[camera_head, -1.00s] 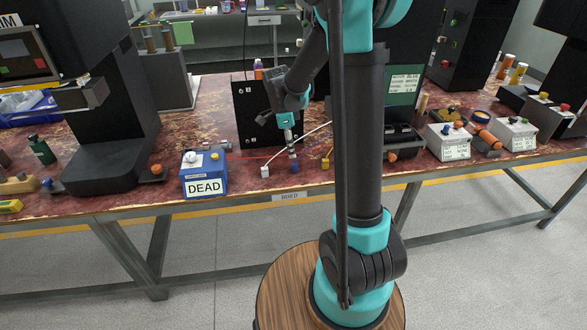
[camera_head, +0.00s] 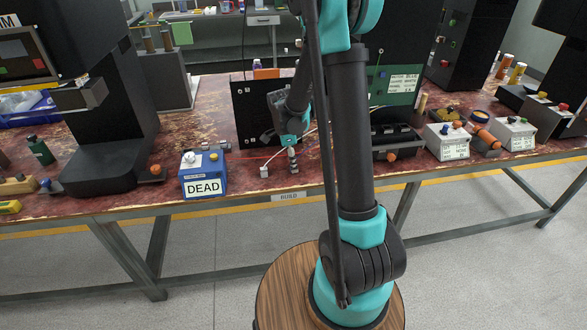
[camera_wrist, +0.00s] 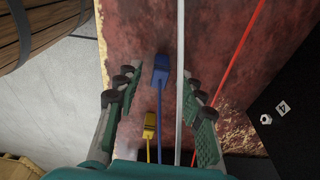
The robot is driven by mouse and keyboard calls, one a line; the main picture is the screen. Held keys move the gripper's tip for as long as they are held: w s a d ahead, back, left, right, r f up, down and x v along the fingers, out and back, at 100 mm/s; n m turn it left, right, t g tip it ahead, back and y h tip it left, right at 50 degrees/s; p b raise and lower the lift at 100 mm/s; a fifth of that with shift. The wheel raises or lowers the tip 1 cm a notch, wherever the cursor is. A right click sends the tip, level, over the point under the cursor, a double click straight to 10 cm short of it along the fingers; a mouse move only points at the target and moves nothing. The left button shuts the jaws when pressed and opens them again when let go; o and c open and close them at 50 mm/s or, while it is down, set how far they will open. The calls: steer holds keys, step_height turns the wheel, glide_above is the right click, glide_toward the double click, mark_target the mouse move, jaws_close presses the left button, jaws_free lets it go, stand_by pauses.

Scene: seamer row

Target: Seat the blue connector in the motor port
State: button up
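The blue connector (camera_wrist: 160,68) lies on the worn red tabletop with its blue lead running toward the bottom of the wrist view. My gripper (camera_wrist: 161,82) is open, its two fingers on either side of the blue connector with a visible gap each side. In the head view my gripper (camera_head: 291,162) is low over the table's front part, and the blue connector is hidden there. A black panel (camera_head: 245,110) stands behind it with small white marks; its edge also shows in the wrist view (camera_wrist: 300,75). I cannot tell which opening is the motor port.
A yellow connector (camera_wrist: 150,124) lies near the blue one. A white cable (camera_wrist: 180,60) and a red cable (camera_wrist: 242,65) run alongside. A white connector (camera_head: 264,171) and a blue box marked DEAD (camera_head: 203,174) stand left. A green board (camera_head: 404,88) carries a motor sign.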

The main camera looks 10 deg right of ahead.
jaws_close()
steer(key=shift+r, duration=0.15)
step_height(320, 180, up, 20)
stand_by(0.5)
